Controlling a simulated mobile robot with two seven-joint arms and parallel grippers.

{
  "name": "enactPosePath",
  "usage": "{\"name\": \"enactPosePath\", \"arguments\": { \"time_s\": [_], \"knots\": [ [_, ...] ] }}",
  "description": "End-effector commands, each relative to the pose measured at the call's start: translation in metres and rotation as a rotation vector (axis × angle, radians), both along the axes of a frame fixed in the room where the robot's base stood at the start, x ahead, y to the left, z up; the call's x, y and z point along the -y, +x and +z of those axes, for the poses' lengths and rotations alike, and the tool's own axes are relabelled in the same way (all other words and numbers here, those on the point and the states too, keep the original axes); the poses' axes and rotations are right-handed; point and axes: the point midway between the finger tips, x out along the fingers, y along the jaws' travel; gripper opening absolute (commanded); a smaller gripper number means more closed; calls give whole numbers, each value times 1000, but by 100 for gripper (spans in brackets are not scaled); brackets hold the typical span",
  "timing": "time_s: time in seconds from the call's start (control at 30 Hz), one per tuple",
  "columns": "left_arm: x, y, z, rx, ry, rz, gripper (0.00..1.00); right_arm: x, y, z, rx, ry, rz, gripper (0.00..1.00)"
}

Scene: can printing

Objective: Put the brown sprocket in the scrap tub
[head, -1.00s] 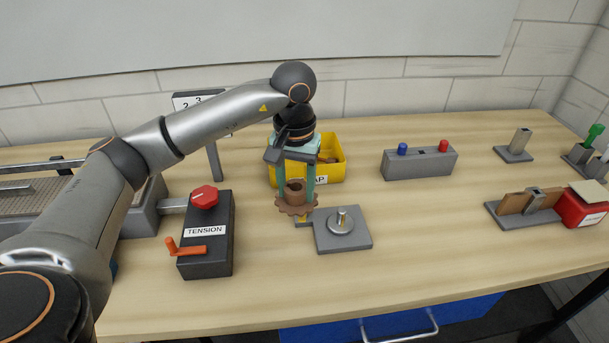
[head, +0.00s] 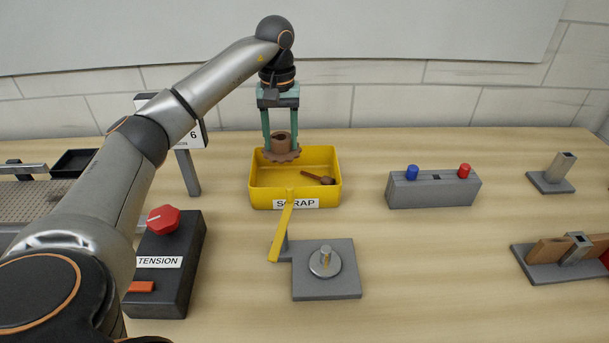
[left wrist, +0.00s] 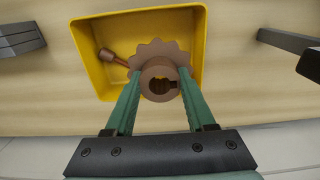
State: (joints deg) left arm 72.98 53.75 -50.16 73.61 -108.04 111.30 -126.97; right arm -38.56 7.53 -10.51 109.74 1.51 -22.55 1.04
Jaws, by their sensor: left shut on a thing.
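The brown sprocket (head: 282,148), a toothed disc with a round hub, is held between the green fingers of my left gripper (head: 281,143). The sprocket also shows in the left wrist view (left wrist: 160,70), between the fingertips (left wrist: 160,80). The yellow scrap tub (head: 262,200), labelled SCRAP, stands on the table. In the wrist view the sprocket overlaps the opening of the tub (left wrist: 84,50). The sprocket appears to be over the tub's back left part; its exact height above the floor is hard to tell. My right gripper is not in view.
A small brown part (head: 318,178) lies in the tub. A grey plate with a metal post (head: 330,280) and a yellow lever (head: 281,232) is in front. The TENSION box (head: 165,275) stands left, a grey button block (head: 434,190) right.

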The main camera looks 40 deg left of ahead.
Motion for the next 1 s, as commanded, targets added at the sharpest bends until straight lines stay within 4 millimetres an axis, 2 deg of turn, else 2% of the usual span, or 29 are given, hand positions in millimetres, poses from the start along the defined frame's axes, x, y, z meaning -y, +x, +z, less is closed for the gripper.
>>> {"name": "enactPosePath", "arguments": {
  "time_s": [0.23,0.47,0.7,1.0],
  "knots": [
    [0,-2,-45,-6,0,0,0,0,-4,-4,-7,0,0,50],
    [0,-1,-65,-1,0,0,0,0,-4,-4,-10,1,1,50],
    [0,-1,-96,-3,0,0,0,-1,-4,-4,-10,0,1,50],
    [0,-1,-99,-1,1,0,0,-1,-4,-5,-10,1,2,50]
  ]
}}
